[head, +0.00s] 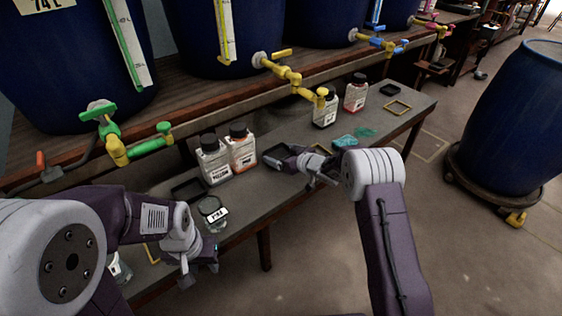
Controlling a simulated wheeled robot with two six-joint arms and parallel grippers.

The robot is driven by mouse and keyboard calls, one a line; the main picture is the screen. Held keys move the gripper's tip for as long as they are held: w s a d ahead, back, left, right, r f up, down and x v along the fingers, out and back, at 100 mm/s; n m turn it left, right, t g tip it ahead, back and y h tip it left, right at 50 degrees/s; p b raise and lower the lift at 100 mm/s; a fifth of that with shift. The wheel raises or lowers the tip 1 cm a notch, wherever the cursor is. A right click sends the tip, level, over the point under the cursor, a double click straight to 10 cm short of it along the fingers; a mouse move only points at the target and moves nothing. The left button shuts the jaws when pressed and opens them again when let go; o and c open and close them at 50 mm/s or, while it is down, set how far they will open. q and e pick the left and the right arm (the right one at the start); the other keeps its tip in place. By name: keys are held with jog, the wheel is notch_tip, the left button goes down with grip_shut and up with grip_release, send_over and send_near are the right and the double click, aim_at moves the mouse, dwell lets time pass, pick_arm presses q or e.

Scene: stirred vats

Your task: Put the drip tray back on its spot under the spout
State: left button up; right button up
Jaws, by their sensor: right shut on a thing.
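A flat black drip tray (273,150) shows at the middle of the bench, partly hidden by my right gripper (279,160). My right gripper is shut on its near side; whether the tray touches the bench I cannot tell. The yellow spout (321,97) hangs above and to the right of it. Yellow outlined squares mark spots on the bench; an empty one (398,107) lies at the far right and part of another (152,253) at the near left. My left gripper (200,268) is low at the bench's front edge, its fingers partly hidden.
Another black tray (188,188) lies under the green spout (165,130), and one (390,90) at the far end. Labelled bottles (213,163) (241,150) (325,108) (355,94) stand along the back. A labelled jar (213,213) stands near my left gripper. Teal cloths (344,141) lie right of centre.

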jog(key=shift+f, duration=0.85)
jog(key=shift+r, duration=0.25)
jog(key=o, duration=1.1)
jog(key=shift+f, duration=0.15)
jog(key=shift+r, duration=0.2)
jog(key=p+v, duration=0.5)
jog(key=v, duration=0.6)
jog(key=shift+w, duration=0.1)
jog(key=shift+s+d, duration=0.3)
jog(key=shift+s, duration=0.15)
pick_arm(q)
notch_tip(320, 180, up, 4)
jog(key=shift+f, duration=0.1)
pick_arm(e)
jog(key=shift+d, duration=0.1)
